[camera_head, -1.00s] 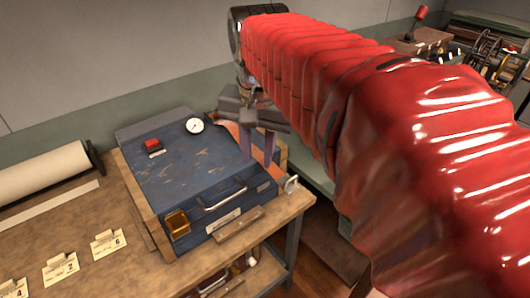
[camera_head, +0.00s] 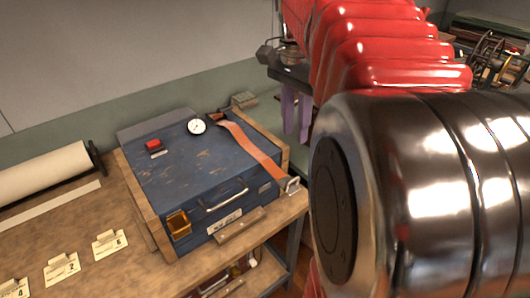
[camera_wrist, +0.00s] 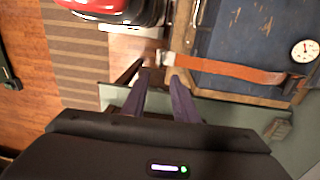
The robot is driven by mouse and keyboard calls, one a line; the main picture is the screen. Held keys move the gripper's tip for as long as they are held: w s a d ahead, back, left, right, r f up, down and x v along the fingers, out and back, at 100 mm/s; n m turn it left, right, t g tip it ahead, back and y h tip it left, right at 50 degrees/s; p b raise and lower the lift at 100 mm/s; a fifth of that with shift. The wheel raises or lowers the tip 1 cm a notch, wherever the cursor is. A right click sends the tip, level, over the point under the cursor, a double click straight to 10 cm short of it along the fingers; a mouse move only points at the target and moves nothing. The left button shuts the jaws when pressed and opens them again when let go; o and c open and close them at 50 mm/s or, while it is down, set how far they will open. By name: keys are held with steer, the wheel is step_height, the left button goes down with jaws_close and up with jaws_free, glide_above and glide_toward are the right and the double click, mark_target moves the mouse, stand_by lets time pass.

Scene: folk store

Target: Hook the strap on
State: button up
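An orange-brown strap (camera_head: 250,147) lies across the right part of a blue case (camera_head: 195,170). It runs from the case's back edge to the front right corner, where its end meets or lies beside a small pale metal bracket (camera_head: 292,186); I cannot tell whether it is hooked. The strap (camera_wrist: 225,69) also crosses the blue case (camera_wrist: 255,30) in the wrist view. My gripper (camera_head: 294,135) hangs to the right of the case, apart from the strap. In the wrist view its two purple fingers (camera_wrist: 158,76) are apart, with nothing seen between them.
The case sits in a wooden frame on a bench (camera_head: 105,205). A gauge (camera_head: 196,126), a red button (camera_head: 153,146) and a small amber bin (camera_head: 178,224) are on it. Numbered cards (camera_head: 108,243) and a paper roll (camera_head: 45,170) lie left. My arm hides the right side.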

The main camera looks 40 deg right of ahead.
mark_target(293, 179)
steer(key=f, duration=1.3)
steer(key=shift+s+f, duration=0.15)
steer(key=shift+s, duration=0.2)
jaws_close()
steer(key=shift+a, duration=0.1)
stand_by(0.9)
